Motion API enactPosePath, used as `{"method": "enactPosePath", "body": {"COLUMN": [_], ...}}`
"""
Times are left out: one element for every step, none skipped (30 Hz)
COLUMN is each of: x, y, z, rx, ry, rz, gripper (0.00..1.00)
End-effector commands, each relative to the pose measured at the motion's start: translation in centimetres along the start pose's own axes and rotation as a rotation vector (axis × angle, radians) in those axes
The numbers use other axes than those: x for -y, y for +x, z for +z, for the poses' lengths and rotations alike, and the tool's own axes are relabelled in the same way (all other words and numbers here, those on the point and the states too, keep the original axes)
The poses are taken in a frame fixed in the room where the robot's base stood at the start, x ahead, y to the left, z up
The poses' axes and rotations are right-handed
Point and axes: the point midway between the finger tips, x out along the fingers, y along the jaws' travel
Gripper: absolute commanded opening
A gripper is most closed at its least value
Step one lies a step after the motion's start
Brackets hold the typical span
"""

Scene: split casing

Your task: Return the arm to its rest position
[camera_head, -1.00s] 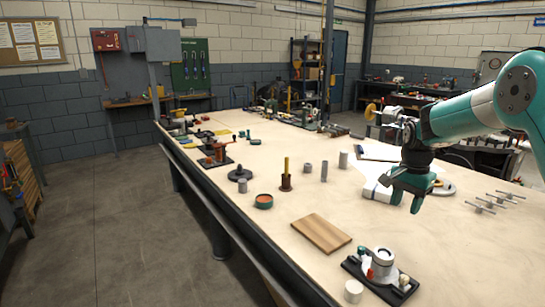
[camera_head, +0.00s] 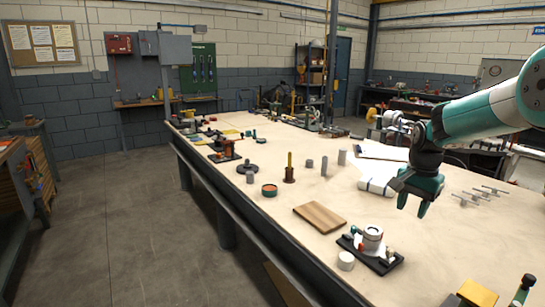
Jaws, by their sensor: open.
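My gripper (camera_head: 412,206) hangs at the end of my teal and white arm on the right of the head view. Its fingers point down and stand apart, with nothing between them. It is above the right part of the long pale workbench (camera_head: 300,188), clear of the things on it. A dark fixture with a grey cylindrical casing (camera_head: 372,240) stands on the bench below and to the left of my gripper. My forearm runs off the right edge of the picture.
White boxes (camera_head: 376,187) lie behind my gripper. Several metal handles (camera_head: 482,196) are to its right. The floor on the left is free.

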Motion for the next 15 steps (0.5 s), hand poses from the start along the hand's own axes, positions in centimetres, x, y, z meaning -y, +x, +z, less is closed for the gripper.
{"method": "enactPosePath", "body": {"x": [0.1, 0.1, 0.2, 0.2, 0.3, 0.2, 0.2, 0.1, 0.0, -0.1, -0.3, -0.6, -0.8, -1.1, -1.6], "y": [-0.4, -0.7, -1.1, -1.4, -1.8, -2.3, -2.7, -3.1, -3.7, -4.1, -4.5, -5.1, -5.5, -6.0, -6.5], "z": [0.7, 1.1, 1.9, 2.5, 3.3, 4.3, 5.1, 6.0, 7.2, 8.2, 9.2, 10.7, 11.9, 13.2, 15.1], "rx": [0.002, 0.003, 0.005, 0.005, 0.005, 0.005, 0.007, 0.008, 0.01, 0.011, 0.012, 0.016, 0.018, 0.019, 0.022], "ry": [-0.031, -0.051, -0.079, -0.102, -0.129, -0.165, -0.195, -0.228, -0.274, -0.311, -0.35, -0.405, -0.449, -0.498, -0.567], "rz": [-0.006, -0.01, -0.015, -0.019, -0.024, -0.032, -0.037, -0.043, -0.052, -0.06, -0.068, -0.079, -0.088, -0.099, -0.115], "gripper": [0.43, 0.43, 0.43, 0.43, 0.43, 0.43, 0.43, 0.43, 0.43, 0.43, 0.43, 0.43, 0.43, 0.43, 0.43]}}
